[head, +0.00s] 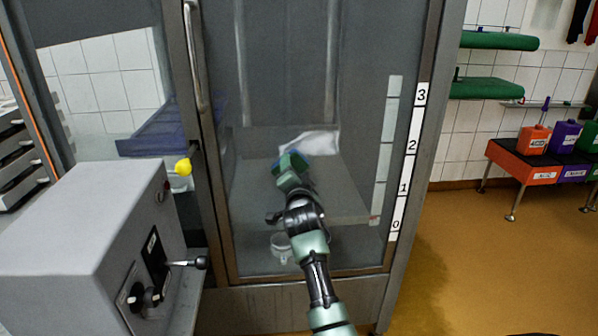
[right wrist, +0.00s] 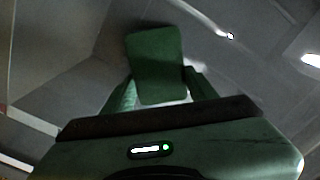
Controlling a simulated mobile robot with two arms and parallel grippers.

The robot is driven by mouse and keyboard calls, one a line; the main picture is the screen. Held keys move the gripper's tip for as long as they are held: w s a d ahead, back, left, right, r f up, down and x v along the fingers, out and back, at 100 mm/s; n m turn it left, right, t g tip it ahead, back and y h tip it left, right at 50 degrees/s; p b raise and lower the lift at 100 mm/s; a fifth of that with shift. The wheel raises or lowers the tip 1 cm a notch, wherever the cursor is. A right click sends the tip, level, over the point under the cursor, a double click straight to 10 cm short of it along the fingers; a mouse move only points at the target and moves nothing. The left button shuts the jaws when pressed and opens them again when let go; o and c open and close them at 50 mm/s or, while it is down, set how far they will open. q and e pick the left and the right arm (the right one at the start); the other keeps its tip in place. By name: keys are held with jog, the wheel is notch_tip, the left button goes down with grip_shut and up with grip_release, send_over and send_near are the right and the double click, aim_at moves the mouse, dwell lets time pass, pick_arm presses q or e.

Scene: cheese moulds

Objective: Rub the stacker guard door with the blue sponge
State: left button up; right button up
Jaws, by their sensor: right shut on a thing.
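The stacker guard door (head: 365,60) is a tall clear panel in a grey metal frame, with a vertical handle (head: 195,60) at its upper left. It looks shut. My right gripper (head: 288,165) is in front of the pane, left of its middle. It is shut on the sponge (right wrist: 157,62), which shows a green face in the right wrist view. In the head view a little blue shows at the sponge (head: 303,158). The gripper hides most of it. I cannot tell whether the sponge touches the pane. My left gripper is not in view.
A grey control box (head: 85,225) with knobs and a lever stands at the left. A white patch (head: 318,142) and a white cup (head: 281,247) show at or through the pane. A numbered strip (head: 409,160) runs down the right frame. Floor at the right is open.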

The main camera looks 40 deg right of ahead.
aim_at(297, 157)
jog(key=shift+w+a+r+p, duration=0.4)
jog(key=shift+a+r, duration=0.25)
jog(key=shift+r, duration=0.2)
jog(key=shift+w+a+r+p, duration=0.4)
jog(key=shift+a+r, duration=0.25)
jog(key=shift+r, duration=0.2)
jog(key=shift+s+d+p, duration=0.55)
jog(key=shift+d+p, duration=0.1)
jog(key=shift+d, duration=0.2)
jog(key=shift+s+d+f+p, duration=0.15)
jog(key=shift+s+d+p, duration=0.2)
jog(key=shift+s+d, duration=0.3)
jog(key=shift+s+d+p, duration=0.15)
jog(key=shift+d+p, duration=0.2)
jog(key=shift+d, duration=0.25)
jog(key=shift+s+d+p, duration=0.25)
jog(key=shift+s+d, duration=0.05)
jog(key=shift+d, duration=0.25)
jog(key=shift+s+d+p, duration=0.2)
jog(key=shift+s+d, duration=0.05)
jog(key=shift+d, duration=0.25)
